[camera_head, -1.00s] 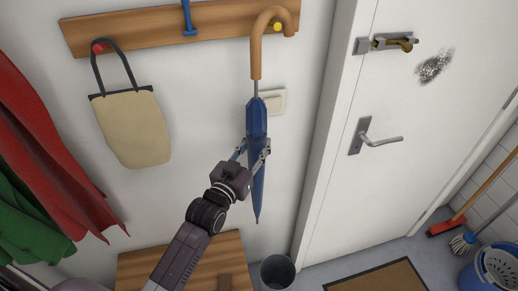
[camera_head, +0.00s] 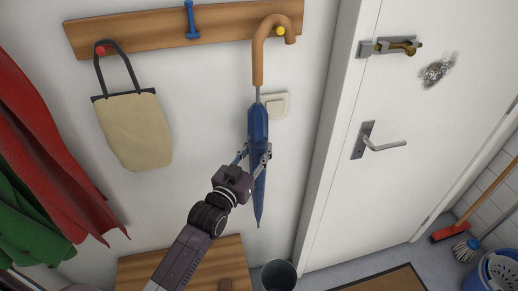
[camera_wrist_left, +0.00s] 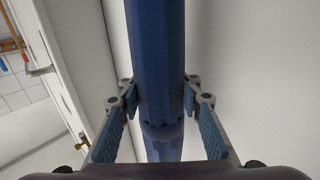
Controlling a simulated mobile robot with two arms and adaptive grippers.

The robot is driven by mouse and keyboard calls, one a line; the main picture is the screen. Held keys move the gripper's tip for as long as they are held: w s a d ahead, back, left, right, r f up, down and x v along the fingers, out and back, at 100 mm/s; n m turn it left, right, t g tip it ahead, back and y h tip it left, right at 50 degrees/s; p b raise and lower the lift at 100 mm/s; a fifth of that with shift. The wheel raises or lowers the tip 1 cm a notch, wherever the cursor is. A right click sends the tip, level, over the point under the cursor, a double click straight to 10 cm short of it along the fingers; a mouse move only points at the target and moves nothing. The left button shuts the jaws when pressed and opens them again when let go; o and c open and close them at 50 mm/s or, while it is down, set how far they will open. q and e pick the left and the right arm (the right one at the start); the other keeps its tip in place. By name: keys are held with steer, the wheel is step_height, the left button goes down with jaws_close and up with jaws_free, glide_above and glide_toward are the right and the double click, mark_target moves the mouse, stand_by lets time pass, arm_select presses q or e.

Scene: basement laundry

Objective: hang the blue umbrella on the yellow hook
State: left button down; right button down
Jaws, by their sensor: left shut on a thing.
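The blue umbrella (camera_head: 257,125) hangs point down in front of the wall, with a curved tan handle (camera_head: 257,65) at the top. My left gripper (camera_head: 257,158) is shut on its folded blue body. In the left wrist view the blue body (camera_wrist_left: 157,60) stands between the two finger pads. The yellow hook (camera_head: 281,31) shows as a small knob on the wooden rail, inside the opening of the handle's crook. I cannot tell whether the crook touches the hook or is in front of it. My right gripper is not in view.
The wooden rail (camera_head: 150,30) also bears a blue hook (camera_head: 190,20) and a red hook holding a beige bag (camera_head: 133,130). Red (camera_head: 45,150) and green coats hang at left. A white door (camera_head: 400,170) is at right. A bench (camera_head: 140,270) and bin (camera_head: 278,275) stand below.

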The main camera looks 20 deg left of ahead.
arm_select(q)
steer(key=c, duration=1.3)
jaws_free()
steer(key=shift+r, duration=0.1)
steer(key=shift+f, duration=0.2)
steer(key=shift+s+a, duration=0.15)
steer(key=shift+s, duration=1.2)
steer(key=shift+s+a, duration=0.2)
steer(key=shift+s, duration=1.1)
steer(key=shift+s+a, duration=0.15)
steer(key=shift+s, duration=1.2)
